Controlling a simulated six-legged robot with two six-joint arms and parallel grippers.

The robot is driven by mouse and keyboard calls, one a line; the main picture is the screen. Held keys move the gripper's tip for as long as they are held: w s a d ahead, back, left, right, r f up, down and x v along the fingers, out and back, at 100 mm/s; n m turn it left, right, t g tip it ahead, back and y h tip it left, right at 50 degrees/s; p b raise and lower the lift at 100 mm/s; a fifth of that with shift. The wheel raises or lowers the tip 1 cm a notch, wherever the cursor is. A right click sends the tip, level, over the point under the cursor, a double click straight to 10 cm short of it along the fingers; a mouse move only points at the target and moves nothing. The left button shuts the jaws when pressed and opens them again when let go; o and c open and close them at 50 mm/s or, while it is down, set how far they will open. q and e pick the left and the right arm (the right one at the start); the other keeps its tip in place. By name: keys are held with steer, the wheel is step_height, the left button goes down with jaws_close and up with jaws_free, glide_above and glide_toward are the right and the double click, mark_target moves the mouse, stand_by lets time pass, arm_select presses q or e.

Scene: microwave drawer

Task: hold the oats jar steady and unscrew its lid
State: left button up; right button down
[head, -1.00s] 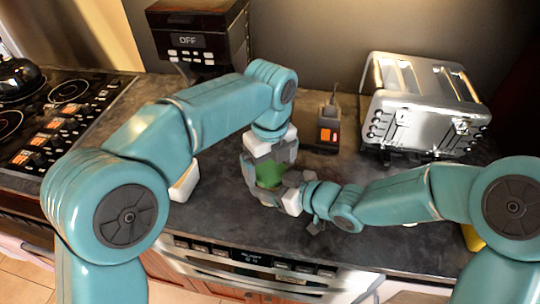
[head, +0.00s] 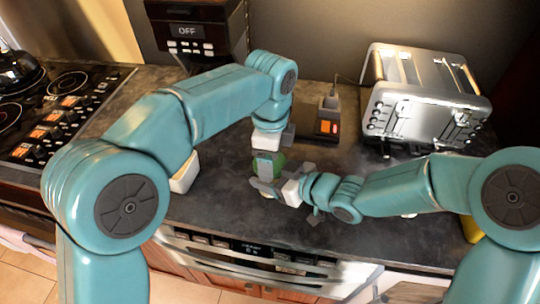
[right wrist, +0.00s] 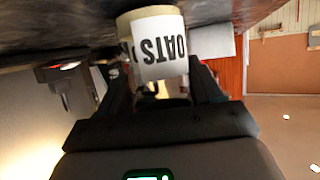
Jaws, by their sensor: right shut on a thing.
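The oats jar stands on the dark counter, mostly hidden by my grippers in the head view; a green part of it (head: 279,160) shows under my left wrist. The right wrist view shows its white label (right wrist: 160,48), with OATS upside down. My right gripper (head: 266,187) comes in from the right, low on the jar, and is shut on it; its dark fingers lie on both sides of the jar in the right wrist view. My left gripper (head: 268,160) points down over the jar's top. A grey finger covers part of the green; whether it grips is unclear.
A silver toaster (head: 425,100) stands at the back right. A small dark device with an orange light (head: 325,125) is behind the jar. A coffee machine (head: 195,30) is at the back, a stove (head: 50,115) at the left. The counter's front edge is near the jar.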

arm_select(q)
steer(key=shift+n, duration=0.8)
steer(key=o, duration=1.1)
steer(key=shift+o, duration=0.2)
